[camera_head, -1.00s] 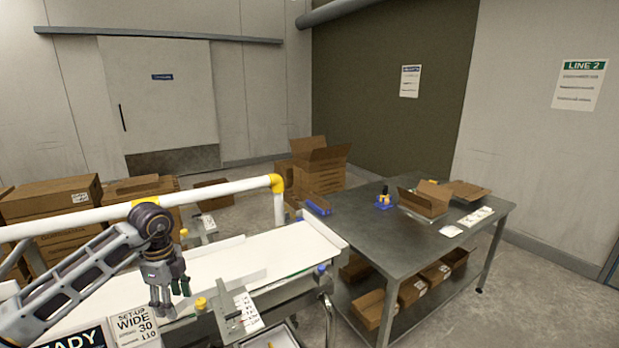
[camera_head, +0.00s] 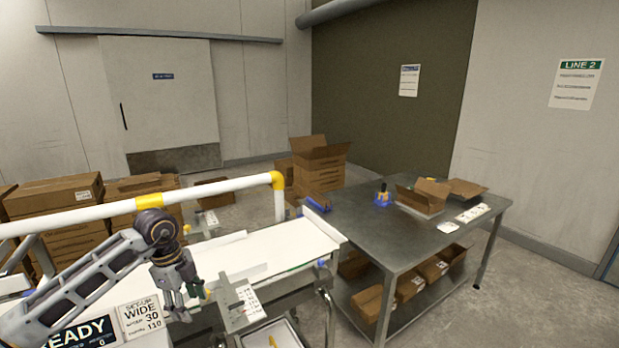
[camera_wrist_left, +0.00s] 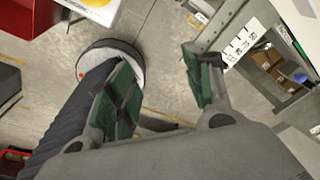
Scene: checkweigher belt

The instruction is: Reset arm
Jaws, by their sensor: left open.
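My left gripper (camera_head: 181,296) hangs from the arm that comes in from the left in the head view, with its fingers pointing down. It is in front of the white belt (camera_head: 290,247), just left of the guide-rail bracket with a printed scale (camera_head: 240,300). In the left wrist view its green-padded fingers (camera_wrist_left: 165,90) are spread apart with nothing between them; the floor shows through the gap. My right gripper is not in view.
A white rail with yellow joints (camera_head: 225,186) runs behind the arm. A READY display (camera_head: 82,333) and a set-up sign (camera_head: 142,317) stand below the arm. A steel table (camera_head: 365,225) with open cartons is at right. Stacked cartons (camera_head: 55,192) stand at left.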

